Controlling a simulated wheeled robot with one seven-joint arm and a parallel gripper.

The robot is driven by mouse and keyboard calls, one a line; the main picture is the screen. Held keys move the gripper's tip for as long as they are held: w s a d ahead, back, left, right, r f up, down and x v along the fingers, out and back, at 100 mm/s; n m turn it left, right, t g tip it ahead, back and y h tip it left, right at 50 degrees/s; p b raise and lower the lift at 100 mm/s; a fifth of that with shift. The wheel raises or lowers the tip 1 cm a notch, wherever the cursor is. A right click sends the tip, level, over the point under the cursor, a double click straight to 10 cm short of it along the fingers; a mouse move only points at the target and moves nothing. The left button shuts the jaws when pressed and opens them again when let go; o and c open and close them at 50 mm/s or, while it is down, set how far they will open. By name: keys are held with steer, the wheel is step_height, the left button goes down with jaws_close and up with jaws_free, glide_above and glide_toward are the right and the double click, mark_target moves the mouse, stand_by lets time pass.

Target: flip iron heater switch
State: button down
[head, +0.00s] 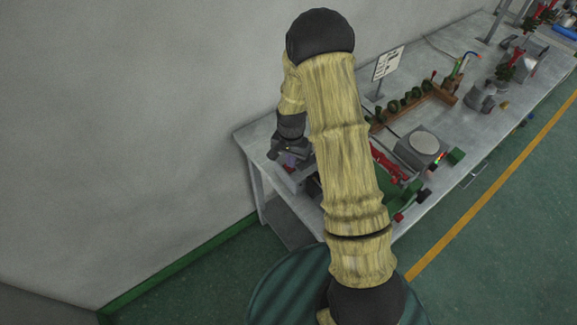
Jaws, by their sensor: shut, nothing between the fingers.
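My gripper (287,158) is small and dark at the end of my arm, over the far left end of the metal table. It is shut and empty. It is close to a grey device (291,181) with a red part, partly hidden by my arm; I cannot tell whether they touch. I cannot make out the iron heater or its switch. A grey box with a pale round plate (424,143) stands on the table right of my arm, apart from my gripper.
The metal table (483,118) runs along the grey wall (150,110). A wooden rack (425,104) with several dark green items, a sign (388,63), red tools (388,163) and green blocks (456,156) are on it. My arm hides the table's middle left part.

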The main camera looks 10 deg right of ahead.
steer(key=shift+f+b, duration=0.65)
steer(key=shift+f, duration=0.25)
stand_by(0.6)
steer(key=shift+r, duration=0.1)
steer(key=shift+r+p, duration=2.35)
steer(key=shift+r, duration=1.05)
steer(key=s+r+n+t+b, duration=0.2)
steer(key=s+r+n+b, duration=0.2)
steer(key=s+r, duration=1)
steer(key=s+n, duration=0.3)
steer(key=shift+s+t, duration=0.2)
steer(key=shift+t, duration=0.1)
